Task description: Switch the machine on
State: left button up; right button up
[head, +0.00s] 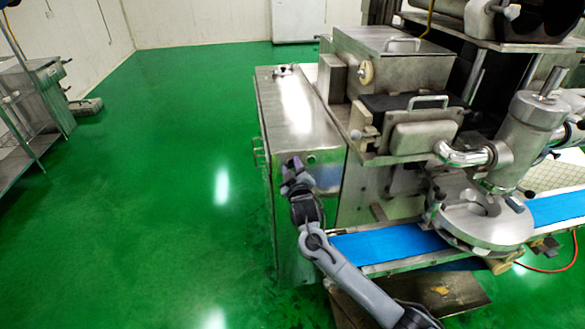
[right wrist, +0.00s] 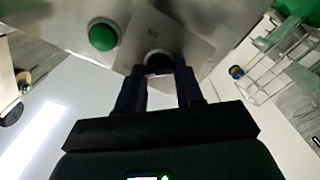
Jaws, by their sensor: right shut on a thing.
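The machine (head: 408,72) is a steel encrusting machine on the right side of the head view. Its steel cabinet (head: 289,105) stands at its left end. My right gripper (head: 292,170) is at the near upper part of this cabinet, hiding what it touches there. In the right wrist view, my right gripper's fingers (right wrist: 160,75) are shut around a dark round knob with a pale rim (right wrist: 157,56) on a steel plate. A round green button (right wrist: 103,35) sits beside it, to the left, apart from the fingers. My left gripper is not in view.
A blue conveyor belt (head: 385,244) runs out under the machine. A steel table (head: 32,115) stands at the far left. The green floor (head: 150,200) between is clear. A wire rack (right wrist: 282,62) shows at the right of the wrist view.

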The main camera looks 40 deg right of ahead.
jog(key=shift+m, duration=0.3)
jog(key=m+p, duration=0.2)
jog(key=m, duration=0.1)
jog(key=shift+r+m, duration=0.1)
jog(key=shift+m, duration=0.2)
jog(key=m+p, duration=0.1)
jog(key=m, duration=0.3)
jog(key=shift+s+d+m, duration=0.1)
jog(key=shift+m, duration=0.2)
jog(key=m+p, duration=0.1)
jog(key=m, duration=0.3)
jog(key=shift+d, duration=0.1)
jog(key=shift+m, duration=2.5)
jog(key=shift+s+d, duration=0.1)
jog(key=o, duration=1)
jog(key=shift+o, duration=0.2)
